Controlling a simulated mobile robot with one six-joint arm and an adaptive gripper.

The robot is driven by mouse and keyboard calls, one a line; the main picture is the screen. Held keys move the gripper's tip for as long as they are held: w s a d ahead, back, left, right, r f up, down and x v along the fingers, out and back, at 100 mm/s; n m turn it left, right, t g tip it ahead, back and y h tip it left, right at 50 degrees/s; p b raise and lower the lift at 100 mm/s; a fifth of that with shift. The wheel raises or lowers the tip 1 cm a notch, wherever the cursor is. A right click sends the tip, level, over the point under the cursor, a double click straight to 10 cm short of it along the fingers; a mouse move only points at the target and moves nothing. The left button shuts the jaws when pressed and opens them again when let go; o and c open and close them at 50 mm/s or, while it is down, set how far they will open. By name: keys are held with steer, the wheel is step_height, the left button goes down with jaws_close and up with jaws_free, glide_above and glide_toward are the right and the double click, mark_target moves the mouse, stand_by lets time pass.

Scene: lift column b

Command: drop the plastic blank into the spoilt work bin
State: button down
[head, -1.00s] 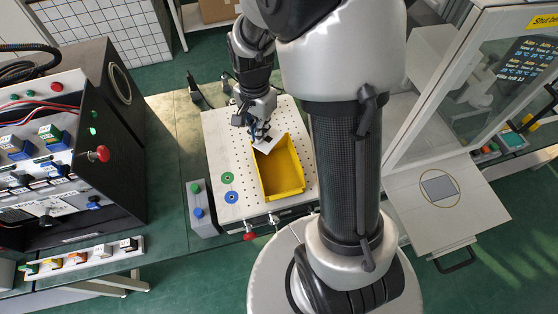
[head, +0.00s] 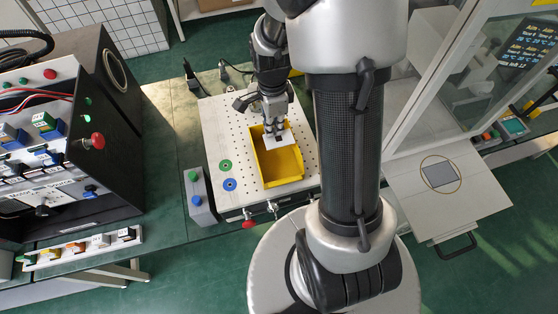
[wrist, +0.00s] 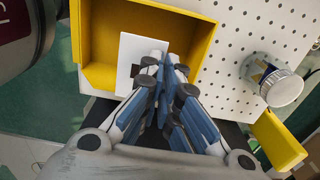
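The plastic blank is a flat white plate (head: 284,141) with a dark cutout, held over the far end of a yellow bin (head: 298,177). My gripper (head: 272,132) is shut on the near end of the blank. In the wrist view, the blank (wrist: 138,48) sticks out past the closed fingertips (wrist: 166,72), above the inside of the yellow bin (wrist: 202,55). The bin looks otherwise empty, though the blank and fingers hide part of its floor. No label shows on the bin.
The bin stands on a perforated white plate (head: 217,130) with green and blue rings. In the wrist view, a white round container (wrist: 280,86) and a second yellow thing (wrist: 277,140) are to the right. A black equipment box (head: 120,170) stands left, a glazed cabinet (head: 470,75) right.

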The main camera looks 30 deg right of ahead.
steer(key=shift+f, duration=0.4)
steer(key=c, duration=1.7)
jaws_free()
steer(key=shift+r, duration=0.15)
step_height(320, 180, up, 12)
steer(key=shift+f, duration=0.1)
